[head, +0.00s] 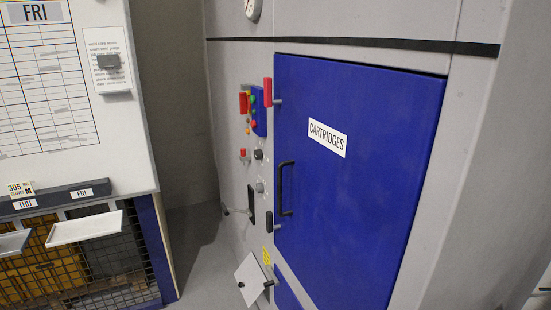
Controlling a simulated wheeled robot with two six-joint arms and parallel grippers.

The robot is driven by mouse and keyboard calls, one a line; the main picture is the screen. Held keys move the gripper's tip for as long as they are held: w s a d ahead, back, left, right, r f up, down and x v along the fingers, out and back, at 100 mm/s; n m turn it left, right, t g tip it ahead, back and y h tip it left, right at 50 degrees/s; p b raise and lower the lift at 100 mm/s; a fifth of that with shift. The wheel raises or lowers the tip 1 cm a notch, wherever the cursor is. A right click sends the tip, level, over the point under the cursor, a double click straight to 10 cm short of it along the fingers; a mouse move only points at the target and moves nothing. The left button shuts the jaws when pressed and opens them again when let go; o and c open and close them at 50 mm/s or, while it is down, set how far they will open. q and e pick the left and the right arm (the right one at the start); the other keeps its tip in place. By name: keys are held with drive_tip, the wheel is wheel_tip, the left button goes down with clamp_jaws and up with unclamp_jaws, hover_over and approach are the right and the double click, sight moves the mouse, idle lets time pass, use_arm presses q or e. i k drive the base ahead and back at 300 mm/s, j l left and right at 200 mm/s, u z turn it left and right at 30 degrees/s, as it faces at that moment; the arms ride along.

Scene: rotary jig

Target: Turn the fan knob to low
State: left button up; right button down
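The fan knob cannot be told for certain at this size. Two small round grey knobs stand one above the other on the grey machine's narrow side panel, left of the blue door: an upper dark one (258,154) and a lower lighter one (260,187). Any scale marks or labels around them are too small to read, so their settings cannot be told. Neither of my grippers shows in the head view, and nothing touches the knobs.
The blue CARTRIDGES door (365,190) is shut, with a black handle (285,188). Red, yellow and green parts sit on a blue block (259,111) above the knobs. A tilted white plate (250,280) is low down. A white cabinet with a wire-mesh front (120,262) stands left.

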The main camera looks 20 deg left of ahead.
sight(258, 154)
drive_tip(key=i+j+z, duration=0.1)
drive_tip(key=j+z, duration=0.25)
drive_tip(key=z, duration=0.15)
drive_tip(key=j+z, duration=0.3)
drive_tip(key=z, duration=0.2)
